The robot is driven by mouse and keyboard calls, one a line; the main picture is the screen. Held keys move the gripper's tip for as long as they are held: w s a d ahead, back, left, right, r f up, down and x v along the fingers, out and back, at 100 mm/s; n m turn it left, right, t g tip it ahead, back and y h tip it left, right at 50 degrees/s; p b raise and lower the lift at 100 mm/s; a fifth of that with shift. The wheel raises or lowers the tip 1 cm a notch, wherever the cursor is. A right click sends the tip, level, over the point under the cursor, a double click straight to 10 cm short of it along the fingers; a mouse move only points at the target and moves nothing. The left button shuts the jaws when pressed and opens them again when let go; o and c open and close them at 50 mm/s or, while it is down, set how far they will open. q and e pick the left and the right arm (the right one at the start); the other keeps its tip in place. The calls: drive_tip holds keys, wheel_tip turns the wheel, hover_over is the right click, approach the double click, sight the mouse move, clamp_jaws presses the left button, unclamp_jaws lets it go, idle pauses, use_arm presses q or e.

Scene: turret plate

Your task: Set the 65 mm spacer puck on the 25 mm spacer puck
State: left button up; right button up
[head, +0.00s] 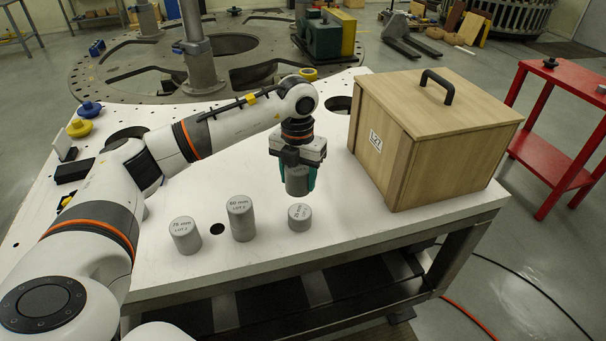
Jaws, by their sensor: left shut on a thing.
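My left gripper (300,183) points down with its green fingers shut on a grey cylindrical puck (297,181), the 65 mm spacer puck by its place in the task; its label cannot be read. It is held upright above the table. The short grey 25 mm spacer puck (300,218) stands on the white table just below, close under the held puck. A small gap seems to show between them, but the height is hard to judge from this angle. My right gripper is not in view.
A wooden box (436,140) with a black handle stands close on the right. A red cart (555,150) is beyond.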

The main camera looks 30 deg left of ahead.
use_arm(q)
drive_tip(key=shift+f, duration=0.2)
drive_tip(key=shift+d+f, duration=0.1)
drive_tip(key=shift+f, duration=0.05)
drive_tip(key=shift+d+f+b, duration=0.15)
drive_tip(key=shift+f+b, duration=0.4)
drive_tip(key=shift+b, duration=0.1)
drive_tip(key=shift+f, duration=0.45)
drive_tip(key=shift+f+b, duration=1.05)
drive_tip(key=shift+f, duration=0.15)
drive_tip(key=shift+f+b, duration=0.7)
drive_tip(key=shift+f, duration=0.3)
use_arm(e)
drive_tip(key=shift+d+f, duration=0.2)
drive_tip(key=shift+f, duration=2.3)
use_arm(q)
drive_tip(key=o, duration=1.4)
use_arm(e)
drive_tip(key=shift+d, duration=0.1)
